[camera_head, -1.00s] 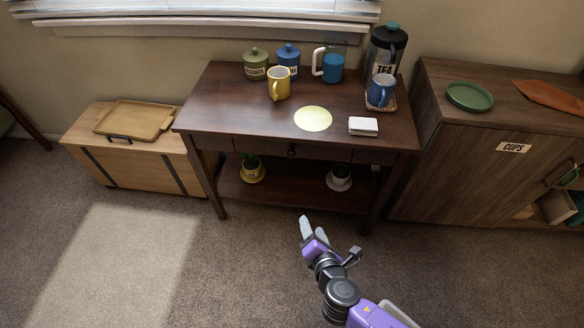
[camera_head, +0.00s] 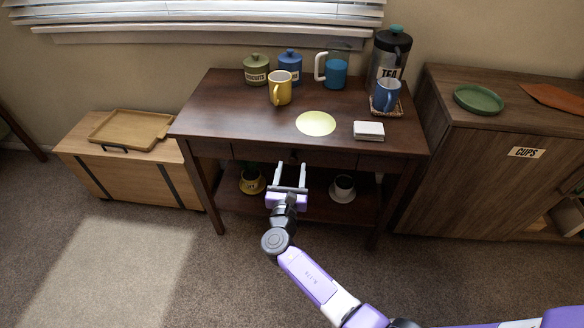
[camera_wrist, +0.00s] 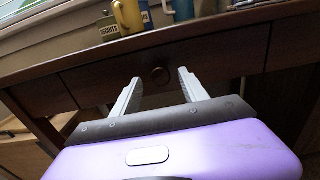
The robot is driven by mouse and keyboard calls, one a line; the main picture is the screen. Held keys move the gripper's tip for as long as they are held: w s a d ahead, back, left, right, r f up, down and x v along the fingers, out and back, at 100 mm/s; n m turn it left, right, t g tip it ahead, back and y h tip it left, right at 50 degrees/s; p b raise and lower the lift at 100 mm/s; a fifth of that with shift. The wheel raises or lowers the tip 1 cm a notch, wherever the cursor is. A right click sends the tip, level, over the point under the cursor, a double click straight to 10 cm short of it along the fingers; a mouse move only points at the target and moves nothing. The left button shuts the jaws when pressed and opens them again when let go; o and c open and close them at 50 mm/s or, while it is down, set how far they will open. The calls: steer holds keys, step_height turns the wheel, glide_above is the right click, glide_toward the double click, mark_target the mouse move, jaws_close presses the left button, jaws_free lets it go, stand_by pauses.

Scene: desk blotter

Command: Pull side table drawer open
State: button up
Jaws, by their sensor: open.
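The dark brown side table (camera_head: 230,105) stands against the wall under the window. Its drawer (camera_head: 257,153) is shut, flush with the table front. In the wrist view the drawer front (camera_wrist: 110,80) bears a round dark knob (camera_wrist: 160,75). My gripper (camera_head: 291,166) is open in front of the drawer. In the wrist view the two fingers of my gripper (camera_wrist: 157,80) point at the drawer, one on each side of the knob. The fingers hold nothing, and a gap to the drawer front seems to remain. In the head view the knob is mostly hidden behind my gripper.
On the tabletop are a yellow mug (camera_head: 280,88), canisters, a white block (camera_head: 368,130) and a pale yellow disc (camera_head: 316,123). The lower shelf holds a plant pot (camera_head: 251,181) and a cup (camera_head: 343,186). A cabinet (camera_head: 470,170) stands right, a wooden chest (camera_head: 120,175) left.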

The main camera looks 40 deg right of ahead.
steer(key=shift+x, duration=1)
steer(key=shift+c, duration=0.2)
jaws_close()
stand_by(0.6)
